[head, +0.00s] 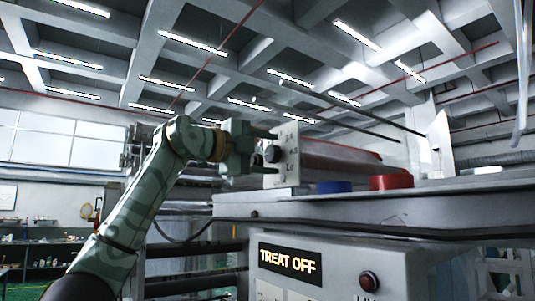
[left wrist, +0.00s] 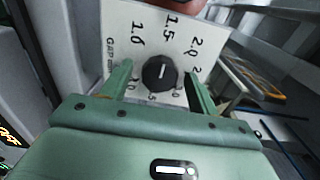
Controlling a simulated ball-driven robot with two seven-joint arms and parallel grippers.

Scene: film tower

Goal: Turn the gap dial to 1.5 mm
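The gap dial (left wrist: 160,73) is a black faceted knob with a small white mark, on a white plate (left wrist: 118,22) lettered GAP. Numbers 1.0, 1.5 and 2.0 curve around the upper side; others are partly hidden. The mark looks to be on the knob's right part; the exact reading is unclear. In the head view the dial (head: 272,154) faces left on the machine's top. My green left gripper (head: 261,152) is open, with its fingers on either side of the knob and gaps visible in the left wrist view (left wrist: 158,75). My right gripper is out of view.
A blue button (head: 333,186) and a red button (head: 391,182) are on the machine's top right of the dial. A sign reading TREAT OFF (head: 290,264) and a dark red lamp (head: 368,281) are on the front panel. A shelf bench (head: 40,250) stands far left.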

